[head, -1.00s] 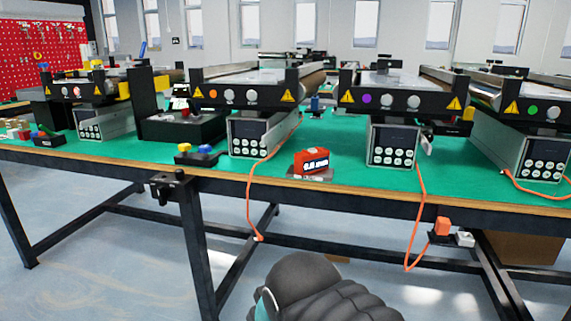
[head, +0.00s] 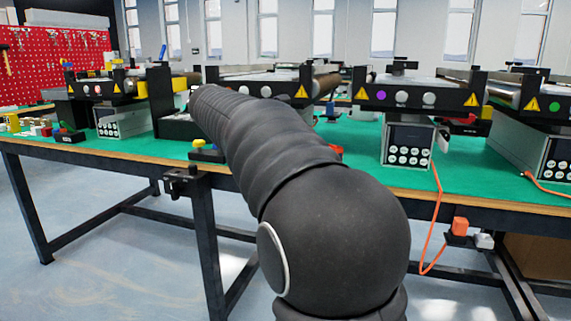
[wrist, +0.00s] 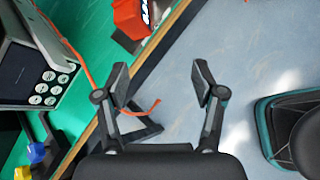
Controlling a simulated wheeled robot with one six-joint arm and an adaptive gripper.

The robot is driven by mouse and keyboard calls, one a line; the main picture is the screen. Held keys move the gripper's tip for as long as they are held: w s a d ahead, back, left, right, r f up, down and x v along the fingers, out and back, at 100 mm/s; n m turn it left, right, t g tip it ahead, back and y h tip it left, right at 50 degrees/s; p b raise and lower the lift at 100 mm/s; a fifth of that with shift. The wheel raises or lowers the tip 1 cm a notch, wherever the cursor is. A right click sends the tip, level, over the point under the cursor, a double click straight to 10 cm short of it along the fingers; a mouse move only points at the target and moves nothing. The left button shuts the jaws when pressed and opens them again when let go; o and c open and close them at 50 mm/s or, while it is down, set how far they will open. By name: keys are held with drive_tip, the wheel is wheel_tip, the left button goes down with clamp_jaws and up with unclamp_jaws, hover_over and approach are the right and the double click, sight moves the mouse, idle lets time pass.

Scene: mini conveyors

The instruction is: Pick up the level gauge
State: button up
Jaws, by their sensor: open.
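A red block with white lettering, which I take to be the level gauge (wrist: 132,18), lies on the green tabletop near its wooden edge, at the top of the wrist view. Its top is cut off there, and a dark grey piece sits beside it. In the head view only a small red bit of it (head: 336,151) shows past my arm. My gripper (wrist: 160,80) is open and empty, with its fingers apart over the floor just off the table edge. The red block is beyond the fingertips, up and to the left in the wrist view. My arm hides the gripper in the head view.
The green table (head: 350,170) carries several mini conveyors. A keypad control box (wrist: 42,75) with an orange cable (wrist: 65,40) stands left of the gripper. Blue and yellow knobs (wrist: 36,158) are at lower left.

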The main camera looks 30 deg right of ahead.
drive_tip(key=w+d+r+n+g+h, duration=0.2)
drive_tip(key=w+d+n+h, duration=0.1)
drive_tip(key=w+d, duration=0.2)
drive_tip(key=b+x, duration=0.2)
drive_tip(key=x, duration=0.6)
drive_tip(key=shift+w, duration=0.1)
drive_tip(key=shift+s+r+b+x, duration=0.15)
drive_tip(key=shift+b+x, duration=0.15)
drive_tip(key=shift+x, duration=1.05)
drive_tip(key=shift+s+r+b+x, duration=0.1)
drive_tip(key=shift+b+x, duration=0.15)
drive_tip(key=shift+x, duration=1.15)
drive_tip(key=shift+r, duration=0.1)
clamp_jaws()
